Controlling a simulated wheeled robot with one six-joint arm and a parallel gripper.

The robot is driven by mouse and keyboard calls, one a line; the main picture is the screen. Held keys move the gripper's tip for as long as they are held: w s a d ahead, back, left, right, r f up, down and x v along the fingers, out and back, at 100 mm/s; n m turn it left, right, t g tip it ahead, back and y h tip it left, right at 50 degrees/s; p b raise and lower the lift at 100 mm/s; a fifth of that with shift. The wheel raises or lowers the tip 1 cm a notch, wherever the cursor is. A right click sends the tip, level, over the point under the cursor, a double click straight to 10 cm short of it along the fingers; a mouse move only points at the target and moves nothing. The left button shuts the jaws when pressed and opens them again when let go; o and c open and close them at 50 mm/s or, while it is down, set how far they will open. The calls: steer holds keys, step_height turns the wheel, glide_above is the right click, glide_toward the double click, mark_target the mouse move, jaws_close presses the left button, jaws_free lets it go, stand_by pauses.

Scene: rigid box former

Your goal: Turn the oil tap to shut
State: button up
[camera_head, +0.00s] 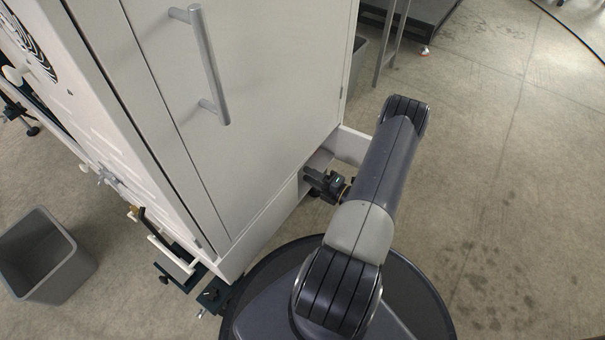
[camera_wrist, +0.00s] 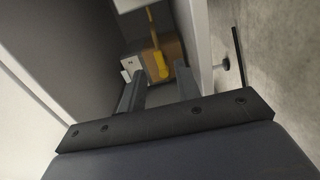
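The oil tap shows in the wrist view as a yellow lever (camera_wrist: 158,62), long and thin, running roughly up and down the picture. It lies beyond my fingertips, in line with the gap between them. My gripper (camera_wrist: 159,76) is open, its two dark fingers apart with nothing between them; I cannot tell how far the lever is from the tips. In the head view my gripper (camera_head: 322,184) reaches into a low recess at the cabinet's lower right corner. The tap is hidden there.
A tan block (camera_wrist: 173,50) and a grey box (camera_wrist: 132,66) sit behind the lever. A dark wall on the left and a pale panel (camera_wrist: 198,40) on the right bound the recess. The white cabinet (camera_head: 235,130) stands beside my arm. Open floor (camera_head: 500,170) lies right.

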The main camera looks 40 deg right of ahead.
steer(key=shift+b+x, duration=0.35)
steer(key=shift+x, duration=1.35)
steer(key=shift+c, duration=0.2)
jaws_close()
